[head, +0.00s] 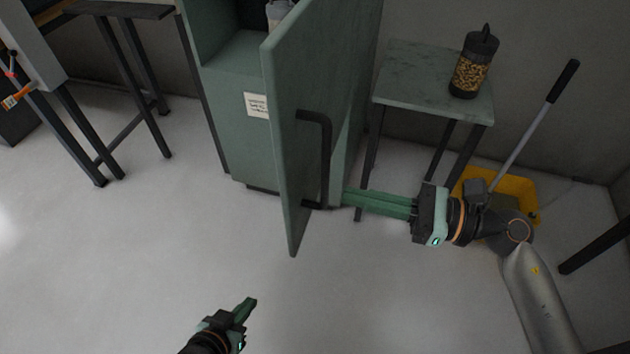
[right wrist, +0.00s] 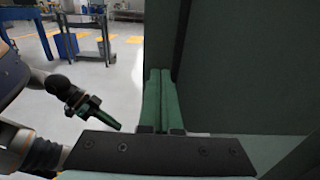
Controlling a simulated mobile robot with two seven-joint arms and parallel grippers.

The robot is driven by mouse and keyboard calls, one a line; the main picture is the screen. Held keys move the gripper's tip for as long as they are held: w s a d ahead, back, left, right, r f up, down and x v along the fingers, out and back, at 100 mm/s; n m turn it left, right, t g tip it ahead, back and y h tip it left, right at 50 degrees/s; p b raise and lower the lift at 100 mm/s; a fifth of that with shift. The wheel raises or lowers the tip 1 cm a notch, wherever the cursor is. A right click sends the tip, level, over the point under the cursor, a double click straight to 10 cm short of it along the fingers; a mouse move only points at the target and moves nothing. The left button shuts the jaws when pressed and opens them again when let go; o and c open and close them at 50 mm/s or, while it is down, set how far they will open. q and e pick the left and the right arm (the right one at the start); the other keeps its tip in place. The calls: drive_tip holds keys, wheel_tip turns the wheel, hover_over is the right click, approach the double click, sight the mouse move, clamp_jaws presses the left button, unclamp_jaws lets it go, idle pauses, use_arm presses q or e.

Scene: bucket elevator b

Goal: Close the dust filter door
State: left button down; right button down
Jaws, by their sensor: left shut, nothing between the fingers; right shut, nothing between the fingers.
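The dust filter door (head: 299,150) is a green panel standing wide open from the green cabinet (head: 235,120), with its black bar handle (head: 326,150) facing right. My right gripper (head: 346,197) is shut and empty, its green fingers pointing left at the lower end of the handle and close to the door. Whether the fingertips touch is unclear. In the right wrist view the shut green fingers (right wrist: 160,100) show against a dark green panel. My left gripper (head: 250,305) is shut and empty, low over the floor, well in front of the door.
A small table (head: 425,85) right of the cabinet holds a jar of pellets (head: 474,65). A dark-legged stand (head: 120,90) is at left. The front floor is clear.

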sight(295, 183)
drive_tip(key=p+x, duration=0.1)
drive_tip(key=x, duration=0.6)
drive_tip(key=shift+a, duration=0.1)
